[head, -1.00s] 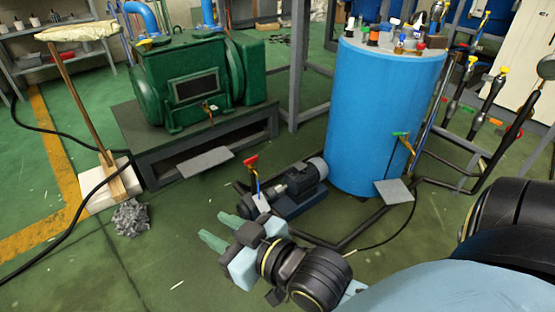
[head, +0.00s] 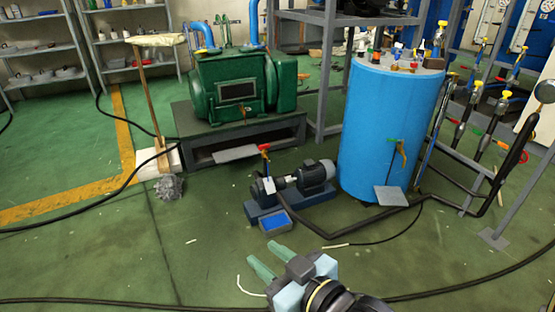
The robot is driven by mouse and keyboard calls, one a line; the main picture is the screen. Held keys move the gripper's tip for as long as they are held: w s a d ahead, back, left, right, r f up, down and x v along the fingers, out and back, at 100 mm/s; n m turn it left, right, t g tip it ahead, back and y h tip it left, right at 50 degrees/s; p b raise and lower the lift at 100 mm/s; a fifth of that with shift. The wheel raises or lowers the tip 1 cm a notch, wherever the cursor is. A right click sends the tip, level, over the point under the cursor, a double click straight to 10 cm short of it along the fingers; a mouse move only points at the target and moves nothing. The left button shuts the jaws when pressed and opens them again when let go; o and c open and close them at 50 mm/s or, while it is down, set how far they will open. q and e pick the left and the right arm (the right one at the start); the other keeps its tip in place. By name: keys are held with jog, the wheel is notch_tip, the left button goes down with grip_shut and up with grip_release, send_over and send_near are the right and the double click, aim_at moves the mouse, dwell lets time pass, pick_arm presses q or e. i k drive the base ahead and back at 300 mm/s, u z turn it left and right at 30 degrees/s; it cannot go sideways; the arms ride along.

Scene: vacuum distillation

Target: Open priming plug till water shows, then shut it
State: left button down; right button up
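A small dark grey pump with a motor (head: 312,175) sits on a blue base on the floor. A red-handled fitting (head: 265,148) with a yellow part below it stands up from the pump's left end; I take it for the priming plug, but it is too small to tell whether it is open. No water can be made out at it. My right gripper (head: 265,254) is at the lower middle, nearer to me than the pump and apart from it. Its two green fingers are spread with nothing between them. My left gripper is out of view.
A shallow blue tray (head: 276,221) lies before the pump. A blue tank (head: 385,130) stands right of it, a green machine (head: 232,88) behind left. Dark pipe (head: 345,224) and hoses cross the floor. The left floor is mostly clear.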

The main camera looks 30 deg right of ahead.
aim_at(264, 147)
jog(key=z, duration=0.7)
jog(key=i, duration=0.45)
jog(key=z, duration=0.6)
jog(key=i, duration=1.1)
jog(key=u, duration=0.95)
jog(key=i, duration=0.7)
jog(key=u, duration=0.7)
